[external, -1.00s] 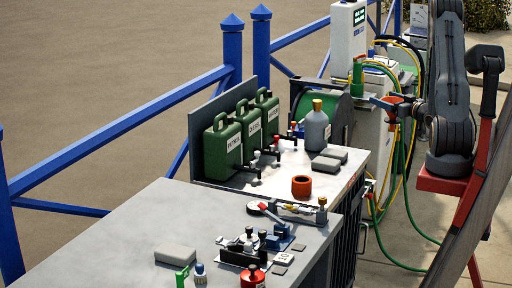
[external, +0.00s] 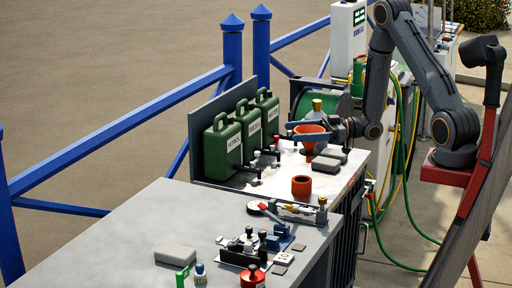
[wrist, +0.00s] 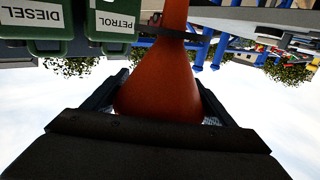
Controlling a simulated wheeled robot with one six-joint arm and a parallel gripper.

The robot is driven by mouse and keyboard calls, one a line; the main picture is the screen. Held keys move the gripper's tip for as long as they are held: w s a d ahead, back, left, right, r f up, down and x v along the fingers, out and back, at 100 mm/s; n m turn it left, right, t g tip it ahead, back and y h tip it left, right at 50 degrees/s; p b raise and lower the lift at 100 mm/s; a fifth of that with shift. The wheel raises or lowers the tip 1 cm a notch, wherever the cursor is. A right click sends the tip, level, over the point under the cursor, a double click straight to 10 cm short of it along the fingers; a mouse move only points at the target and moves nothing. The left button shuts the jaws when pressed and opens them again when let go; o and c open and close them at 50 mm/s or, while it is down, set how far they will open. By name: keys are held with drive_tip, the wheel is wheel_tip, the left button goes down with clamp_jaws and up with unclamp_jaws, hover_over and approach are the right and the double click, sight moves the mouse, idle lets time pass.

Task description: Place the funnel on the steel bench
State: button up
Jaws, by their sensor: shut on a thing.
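The orange funnel (external: 311,130) is in my gripper (external: 308,137), upright with its wide mouth up, above the far bench (external: 274,182), whose pale top looks like steel. The fingers lie on either side of it. In the wrist view, which appears upside down, the funnel (wrist: 160,70) fills the middle between the fingers (wrist: 160,92). The funnel looks clear of the bench top, though its spout end is hard to see. A second grey bench (external: 140,220) stands nearer the camera. I cannot tell which bench the task names.
Green cans (external: 222,148) line the back of the far bench. A gold-capped bottle (external: 317,105) is mostly hidden behind the funnel.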

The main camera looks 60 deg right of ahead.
drive_tip(key=a+n+g+y, duration=0.2)
drive_tip(key=a, duration=0.4)
wheel_tip(320, 180, down, 7)
drive_tip(key=b, duration=0.5)
drive_tip(key=shift+f+b, duration=0.2)
drive_tip(key=shift+b, duration=0.1)
drive_tip(key=o, duration=1.3)
drive_tip(key=shift+s, duration=0.1)
drive_tip(key=shift+c, duration=0.2)
drive_tip(key=shift+d, duration=0.1)
drive_tip(key=b+v, duration=0.1)
drive_tip(key=v, duration=0.6)
drive_tip(key=shift+s+d, duration=0.25)
drive_tip(key=shift+s, duration=0.05)
